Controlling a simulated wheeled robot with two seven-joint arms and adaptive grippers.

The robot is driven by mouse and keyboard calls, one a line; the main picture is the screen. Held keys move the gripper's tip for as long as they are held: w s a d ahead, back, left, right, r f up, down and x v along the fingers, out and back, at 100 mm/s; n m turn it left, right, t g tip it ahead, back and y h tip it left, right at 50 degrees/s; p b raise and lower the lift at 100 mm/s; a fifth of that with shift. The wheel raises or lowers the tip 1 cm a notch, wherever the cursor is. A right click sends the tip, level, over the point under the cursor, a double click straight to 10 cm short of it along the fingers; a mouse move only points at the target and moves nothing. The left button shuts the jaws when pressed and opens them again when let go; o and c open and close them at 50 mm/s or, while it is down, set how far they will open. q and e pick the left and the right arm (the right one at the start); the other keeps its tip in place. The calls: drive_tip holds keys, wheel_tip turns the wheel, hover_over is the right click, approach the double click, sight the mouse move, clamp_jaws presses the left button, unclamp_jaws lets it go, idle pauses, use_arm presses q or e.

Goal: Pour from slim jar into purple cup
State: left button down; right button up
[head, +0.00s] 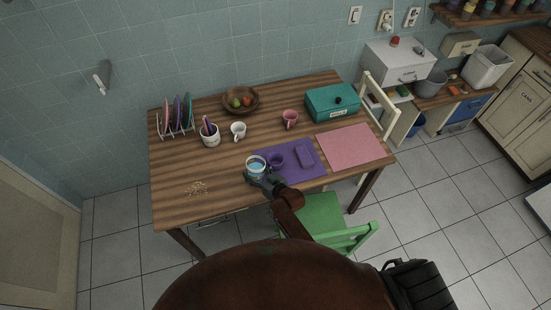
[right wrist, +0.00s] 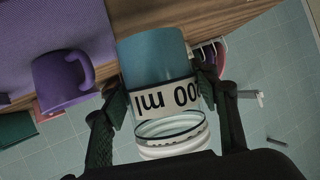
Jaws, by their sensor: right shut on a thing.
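The slim jar (head: 256,168) holds something blue and has a pale label band, with part of a volume in ml readable in the right wrist view (right wrist: 158,70). My right gripper (head: 264,181) is shut on the jar, with one finger on each side of its label in the right wrist view (right wrist: 162,95). Whether the jar's base touches the table cannot be told. The purple cup (head: 277,161) stands on the purple mat, just right of the jar. Its handle and side show in the right wrist view (right wrist: 62,82), apart from the jar. My left gripper is not in view.
The purple mat (head: 312,171) also bears a purple dish (head: 305,158). A pink mat (head: 355,146), teal box (head: 332,103), pink mug (head: 290,118), white mug (head: 238,131), utensil pot (head: 210,138) and fruit bowl (head: 241,101) surround it. Crumbs (head: 197,188) lie left; a green chair (head: 325,215) stands in front.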

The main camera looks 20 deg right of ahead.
sight(259, 165)
drive_tip(key=shift+w+r, duration=0.1)
drive_tip(key=shift+r, duration=0.3)
drive_tip(key=shift+w+d+f+m+y+b, duration=0.15)
drive_tip(key=shift+m+y+b, duration=0.15)
drive_tip(key=shift+m+b, duration=0.15)
drive_tip(key=shift+w+d+r+m, duration=0.1)
drive_tip(key=shift+d+r+m, duration=0.15)
drive_tip(key=shift+m, duration=0.1)
drive_tip(key=shift+w+d+r+m+g+y, duration=0.1)
drive_tip(key=shift+d+r+m+g+y, duration=0.1)
drive_tip(key=shift+r+m+y, duration=0.15)
drive_tip(key=shift+d+r+m+g+y, duration=0.15)
drive_tip(key=shift+r+g+y, duration=0.1)
drive_tip(key=shift+r, duration=0.15)
drive_tip(key=shift+w+d+f+m+b, duration=0.15)
drive_tip(key=shift+m+b, duration=0.15)
drive_tip(key=shift+b, duration=0.4)
drive_tip(key=shift+y, duration=0.3)
drive_tip(key=shift+d, duration=0.1)
drive_tip(key=shift+r, duration=0.2)
drive_tip(key=shift+w+d+m, duration=0.1)
drive_tip(key=shift+m, duration=0.2)
